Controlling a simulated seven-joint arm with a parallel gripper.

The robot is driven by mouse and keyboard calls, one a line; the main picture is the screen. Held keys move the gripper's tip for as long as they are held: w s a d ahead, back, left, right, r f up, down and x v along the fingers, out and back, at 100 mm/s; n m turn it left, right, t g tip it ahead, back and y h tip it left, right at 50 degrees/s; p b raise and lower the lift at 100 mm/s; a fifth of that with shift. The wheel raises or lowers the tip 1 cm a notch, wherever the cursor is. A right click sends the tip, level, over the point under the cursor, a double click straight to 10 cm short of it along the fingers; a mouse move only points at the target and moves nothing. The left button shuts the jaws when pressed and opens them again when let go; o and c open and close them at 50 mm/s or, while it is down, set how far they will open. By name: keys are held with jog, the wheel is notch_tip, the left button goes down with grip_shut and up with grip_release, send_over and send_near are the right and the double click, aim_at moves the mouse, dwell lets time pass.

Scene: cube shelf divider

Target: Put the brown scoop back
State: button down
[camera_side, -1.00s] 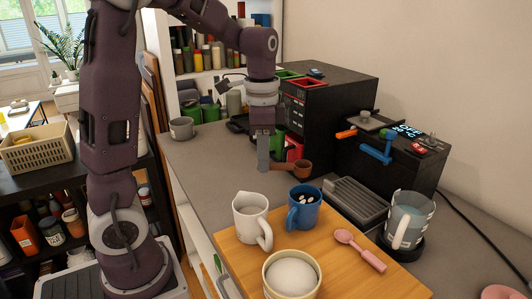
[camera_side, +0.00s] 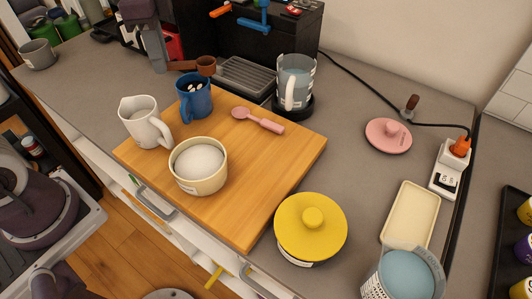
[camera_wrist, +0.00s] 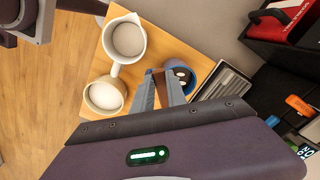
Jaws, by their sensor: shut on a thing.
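My gripper (camera_side: 158,62) is shut on the brown scoop (camera_side: 206,66) by its handle and points downward. In the side view the scoop's bowl sticks out to the right of the fingers, behind the blue mug (camera_side: 194,103). In the wrist view a brown strip of the scoop (camera_wrist: 160,88) shows between the fingers, and the rest is hidden. I cannot tell how high the scoop is above the counter. The blue mug holds dark liquid with white pieces, and it also shows just beside the fingers in the wrist view (camera_wrist: 194,82).
A white pitcher (camera_side: 146,128), a cream bowl (camera_side: 198,181) and a pink spoon (camera_side: 262,122) are on the wooden board (camera_side: 240,200). A black coffee machine (camera_side: 285,35), drip tray (camera_side: 245,80) and glass jug (camera_side: 297,85) stand close by. A yellow lidded pot (camera_side: 310,228) is at the front.

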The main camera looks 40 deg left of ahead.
jog(key=w+d+f+m, duration=0.1)
jog(key=d+m, duration=0.5)
jog(key=d, duration=0.4)
jog(key=w+d+f+m, duration=0.2)
jog(key=d+m, duration=0.5)
jog(key=d, duration=0.2)
jog(key=f, duration=0.9)
jog(key=shift+s+d, duration=0.15)
jog(key=shift+d, duration=0.2)
jog(key=shift+f, duration=0.25)
jog(key=shift+f, duration=0.15)
jog(key=c, duration=1.3)
grip_release()
jog(key=shift+c, duration=0.2)
notch_tip(320, 180, up, 12)
jog(key=shift+a+r, duration=0.15)
jog(key=shift+r, duration=0.1)
